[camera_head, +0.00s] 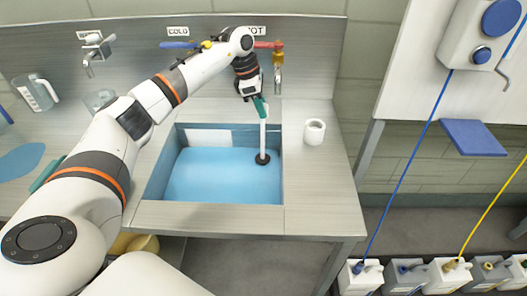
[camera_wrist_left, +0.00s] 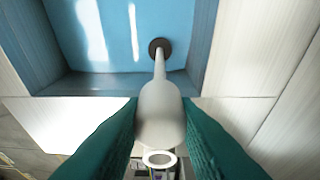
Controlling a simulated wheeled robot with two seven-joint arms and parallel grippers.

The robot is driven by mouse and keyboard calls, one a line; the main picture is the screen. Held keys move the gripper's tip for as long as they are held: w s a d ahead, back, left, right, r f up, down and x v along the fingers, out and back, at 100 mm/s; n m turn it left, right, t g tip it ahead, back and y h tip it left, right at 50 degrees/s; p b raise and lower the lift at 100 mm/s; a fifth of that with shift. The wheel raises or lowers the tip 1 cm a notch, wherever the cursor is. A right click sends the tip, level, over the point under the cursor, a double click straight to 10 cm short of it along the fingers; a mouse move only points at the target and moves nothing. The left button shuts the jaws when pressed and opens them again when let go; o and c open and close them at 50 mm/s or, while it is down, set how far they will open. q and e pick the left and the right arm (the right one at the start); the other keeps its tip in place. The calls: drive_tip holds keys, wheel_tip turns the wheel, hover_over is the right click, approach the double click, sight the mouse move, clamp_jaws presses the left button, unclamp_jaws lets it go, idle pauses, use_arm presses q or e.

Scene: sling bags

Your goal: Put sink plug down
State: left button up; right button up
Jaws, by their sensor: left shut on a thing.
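The sink plug (camera_head: 263,139) is a tall pale tube with a round black foot. It stands near upright in the right part of the blue sink (camera_head: 155,181). My left gripper (camera_head: 259,106) is shut on the top of the tube, above the sink's back right area. In the left wrist view, the green fingers (camera_wrist_left: 160,125) flank the tube's wide pale end, and the plug's black foot (camera_wrist_left: 160,46) shows against the blue. I cannot tell whether the foot touches the sink floor. My right gripper is not in view.
A white cup-like ring (camera_head: 314,132) stands on the counter right of the sink. Hot tap (camera_head: 277,62) and cold tap (camera_head: 185,45) are behind. A jug (camera_head: 36,93) and beaker (camera_head: 98,101) stand left. The right counter front (camera_head: 325,190) is clear.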

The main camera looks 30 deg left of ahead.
use_arm(q)
drive_tip(key=shift+r, duration=0.55)
